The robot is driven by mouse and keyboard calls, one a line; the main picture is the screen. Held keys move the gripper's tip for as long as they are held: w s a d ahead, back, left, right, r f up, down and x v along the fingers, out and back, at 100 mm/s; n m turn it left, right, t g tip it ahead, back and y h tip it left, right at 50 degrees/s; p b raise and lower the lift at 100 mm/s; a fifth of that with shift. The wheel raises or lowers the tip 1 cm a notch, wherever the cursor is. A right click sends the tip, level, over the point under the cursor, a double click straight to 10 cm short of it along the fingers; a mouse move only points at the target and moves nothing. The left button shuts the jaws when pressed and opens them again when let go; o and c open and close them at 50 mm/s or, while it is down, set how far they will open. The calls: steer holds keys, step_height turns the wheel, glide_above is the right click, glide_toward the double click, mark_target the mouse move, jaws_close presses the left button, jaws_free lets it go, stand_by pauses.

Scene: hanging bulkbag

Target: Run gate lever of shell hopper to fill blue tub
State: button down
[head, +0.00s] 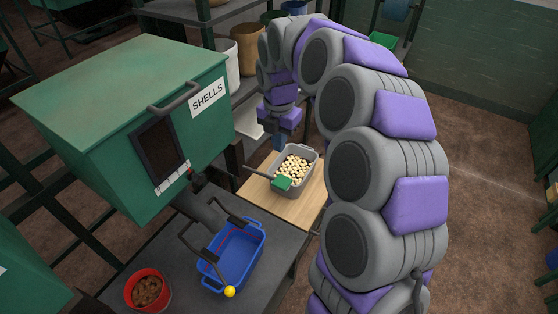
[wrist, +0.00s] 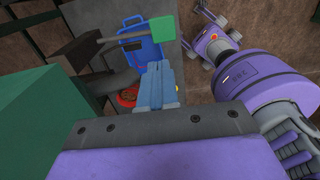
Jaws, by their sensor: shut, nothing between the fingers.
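The green shell hopper (head: 130,105) stands at left in the head view, marked SHELLS, with a dark window and a grey spout (head: 200,208) below. A grey bar with a green end block (head: 283,183), which appears to be the gate lever, sticks out to its right; the block also shows in the wrist view (wrist: 160,24). The blue tub (head: 215,277) stands below the spout, with a red line inside and no shells visible; it also shows in the wrist view (wrist: 140,50). My gripper (head: 279,143) is shut and empty beyond the green block; its blue fingers fill the wrist view's middle (wrist: 158,85).
A grey bin (head: 300,150) of pale pieces stands on a wooden board (head: 259,191). A red bucket (head: 132,292) of brown pieces and a yellow ball (head: 230,291) are beside the tub. Shelves with containers (head: 246,45) stand behind. The floor at right is open.

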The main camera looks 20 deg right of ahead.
steer(key=b, duration=0.1)
glide_above(283, 182)
steer(key=d, duration=0.1)
steer(key=f, duration=0.7)
steer(key=shift+w+d+f, duration=0.15)
steer(key=shift+w+f, duration=0.05)
steer(key=shift+f, duration=0.2)
steer(key=f, duration=0.1)
steer(key=a+f+b, duration=0.1)
steer(key=f, duration=0.1)
steer(key=a+f, duration=0.1)
steer(key=f, duration=0.1)
steer(key=shift+f, duration=0.25)
steer(key=shift+d, duration=0.85)
steer(key=shift+s+a+f+t+y, duration=0.15)
steer(key=shift+a+f+t+y, duration=0.15)
steer(key=shift+a+f, duration=0.3)
step_height(283, 182, down, 8)
steer(key=t+y+b, duration=0.4)
steer(key=b, duration=0.1)
steer(key=shift+s+d+f, duration=0.15)
steer(key=shift+d+f, duration=0.05)
steer(key=shift+d, duration=0.2)
